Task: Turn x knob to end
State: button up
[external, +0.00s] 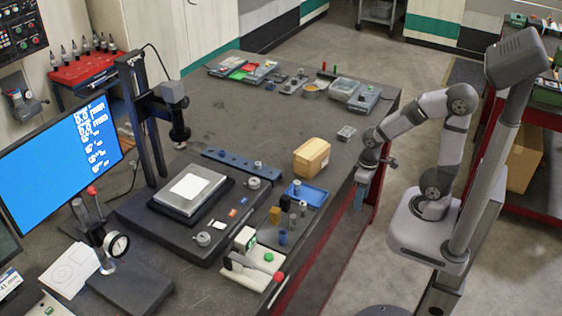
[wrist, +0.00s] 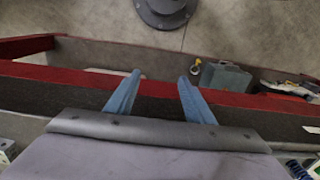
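The measuring stage (external: 188,190) stands on a dark base on the table, with a light plate on top. One round grey knob (external: 254,183) is at its right side and another round grey knob (external: 203,239) is at its front. I cannot tell which of them is the x knob, and their turn positions are too small to read. My gripper (external: 360,194) hangs at the table's right edge, pointing down, well apart from both knobs. In the wrist view my gripper (wrist: 158,76) has its two blue fingers spread apart with nothing between them. No knob shows there.
A cardboard box (external: 311,157) and a blue tray (external: 305,193) lie between my gripper and the stage. A camera column (external: 146,120) rises behind the stage, and a screen (external: 60,160) stands at left. The table's far middle is clear. Red table framing (wrist: 230,98) runs below the fingers.

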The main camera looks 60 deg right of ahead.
jog(key=w+r+t+y+p, duration=0.1)
jog(key=w+r+t+p, duration=0.2)
jog(key=w+r+p, duration=1.2)
jog(key=n+y+b, duration=0.2)
jog(key=n+b, duration=0.4)
jog(key=n, duration=0.1)
send_near(254, 181)
jog(key=f, duration=0.1)
jog(key=shift+t, duration=0.3)
jog(key=shift+p+x, duration=1.65)
jog(key=shift+x, duration=2.05)
jog(key=shift+s+a, duration=0.1)
jog(key=shift+a, duration=0.05)
jog(key=shift+h, duration=0.3)
jog(key=c, duration=1.1)
